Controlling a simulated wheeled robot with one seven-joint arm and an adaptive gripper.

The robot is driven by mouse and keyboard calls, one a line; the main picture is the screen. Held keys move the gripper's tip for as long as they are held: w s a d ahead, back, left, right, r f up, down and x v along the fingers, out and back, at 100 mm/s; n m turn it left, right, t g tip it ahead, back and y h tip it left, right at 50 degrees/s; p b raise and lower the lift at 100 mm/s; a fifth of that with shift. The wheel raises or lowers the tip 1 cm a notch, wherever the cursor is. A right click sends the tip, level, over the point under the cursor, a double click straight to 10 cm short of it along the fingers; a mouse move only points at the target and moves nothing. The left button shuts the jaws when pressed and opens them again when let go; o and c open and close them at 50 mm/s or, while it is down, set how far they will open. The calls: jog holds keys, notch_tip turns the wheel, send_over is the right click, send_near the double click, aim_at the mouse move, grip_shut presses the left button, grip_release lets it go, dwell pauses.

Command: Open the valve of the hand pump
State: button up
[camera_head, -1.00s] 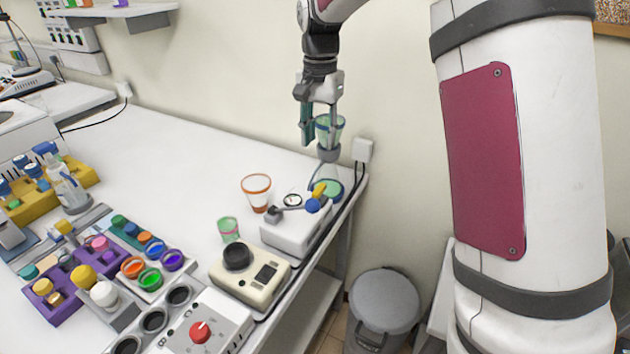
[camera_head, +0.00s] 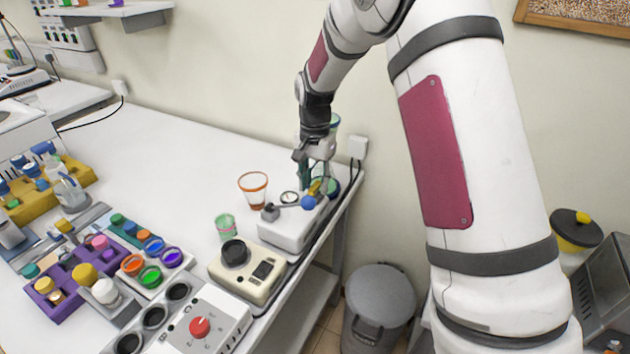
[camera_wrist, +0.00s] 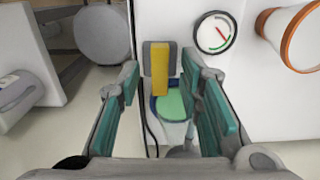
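The hand pump (camera_head: 285,232) is a white box at the right end of the table, with a round gauge and a lever ending in a blue knob (camera_head: 308,202). A yellow valve handle (camera_wrist: 160,68) stands lengthwise in the wrist view, beside the gauge (camera_wrist: 214,33); a bit of yellow shows in the head view (camera_head: 314,187). My gripper (camera_head: 316,182) is over the pump's far end, pointing down. In the wrist view its teal fingers (camera_wrist: 160,95) are open, with the yellow handle between them in the picture. I cannot tell whether they touch it. A green round part (camera_wrist: 172,106) lies below the handle.
An orange-rimmed cup (camera_head: 254,190) stands left of the pump. A wall socket (camera_head: 358,147) is behind. A grey bin (camera_head: 380,297) stands on the floor.

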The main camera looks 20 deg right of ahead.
jog(key=shift+c, duration=0.5)
grip_shut()
jog(key=shift+n, duration=0.3)
jog(key=n, duration=0.4)
jog(key=shift+b, duration=0.4)
jog(key=n, duration=0.9)
jog(key=shift+n, duration=2.1)
